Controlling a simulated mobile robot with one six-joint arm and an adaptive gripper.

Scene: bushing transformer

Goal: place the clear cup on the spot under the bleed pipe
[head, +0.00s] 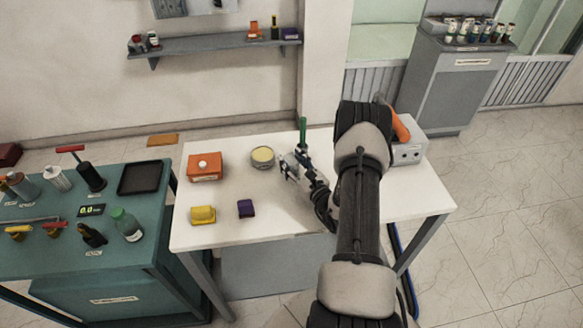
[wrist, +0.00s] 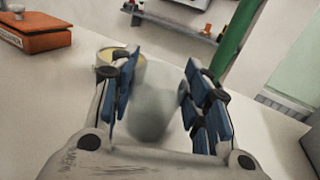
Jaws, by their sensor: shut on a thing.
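The clear cup (wrist: 152,108) is a pale, see-through shape between the two blue-padded fingers of my gripper (wrist: 160,68) in the wrist view. My gripper is shut on it. In the head view my gripper (head: 287,167) is over the white table, and the cup cannot be made out there. A green upright pipe (head: 303,131) stands at the table's back edge, just beyond my gripper. It also shows in the wrist view (wrist: 234,40), to the right of the cup. I cannot tell whether it is the bleed pipe, and no marked spot is clear.
A round tin with a pale yellow top (head: 262,157) stands close to the left of my gripper. An orange box (head: 205,168), a yellow block (head: 203,215) and a purple block (head: 246,208) are on the white table (head: 215,238). A grey device (head: 408,153) is at right.

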